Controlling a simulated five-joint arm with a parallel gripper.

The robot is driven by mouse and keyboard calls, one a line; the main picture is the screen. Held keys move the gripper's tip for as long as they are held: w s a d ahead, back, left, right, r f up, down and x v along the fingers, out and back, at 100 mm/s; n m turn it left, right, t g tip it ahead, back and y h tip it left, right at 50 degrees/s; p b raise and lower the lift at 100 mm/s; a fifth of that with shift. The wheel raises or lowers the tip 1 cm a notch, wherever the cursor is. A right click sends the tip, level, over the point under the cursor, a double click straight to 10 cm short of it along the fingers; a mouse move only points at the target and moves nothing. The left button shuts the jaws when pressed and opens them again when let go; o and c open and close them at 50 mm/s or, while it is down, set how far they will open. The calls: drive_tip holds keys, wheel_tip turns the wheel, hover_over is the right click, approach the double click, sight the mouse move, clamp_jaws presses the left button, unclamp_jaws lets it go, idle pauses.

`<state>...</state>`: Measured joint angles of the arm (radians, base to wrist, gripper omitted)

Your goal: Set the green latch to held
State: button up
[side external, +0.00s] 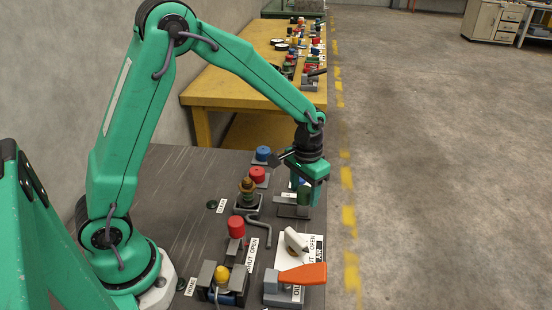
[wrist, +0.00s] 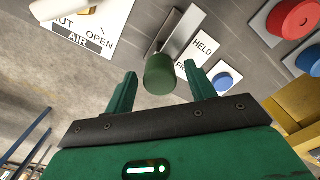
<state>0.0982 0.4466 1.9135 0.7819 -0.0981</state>
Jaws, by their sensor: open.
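The green latch (wrist: 159,78) shows in the wrist view as a dark green round knob at the end of a grey metal base (wrist: 181,32). A white label (wrist: 203,46) beside it reads HELD, with a partly hidden FREE closer to the knob. In the picture the knob sits nearer the FREE end. My gripper (wrist: 160,68) is open, with one finger on each side of the knob; contact is not clear. In the side view my gripper (side external: 306,182) points down over the latch's grey base (side external: 290,211) and mostly hides the knob.
A white AIR plate (side external: 292,246) with a pale handle and an orange lever (side external: 302,274) stand in front. A red knob (side external: 236,227), a yellow knob (side external: 222,274), a bent grey rod (side external: 258,230) and a blue button (side external: 263,154) are nearby. The panel's right edge is close.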

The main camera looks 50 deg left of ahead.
sight(284, 200)
drive_tip(key=shift+f, duration=0.35)
drive_tip(key=shift+c, duration=0.2)
clamp_jaws()
drive_tip(key=shift+s+a, duration=1.8)
drive_tip(key=shift+o, duration=0.2)
unclamp_jaws()
drive_tip(key=shift+r, duration=0.15)
wheel_tip(284, 200, up, 8)
drive_tip(key=shift+f, duration=0.2)
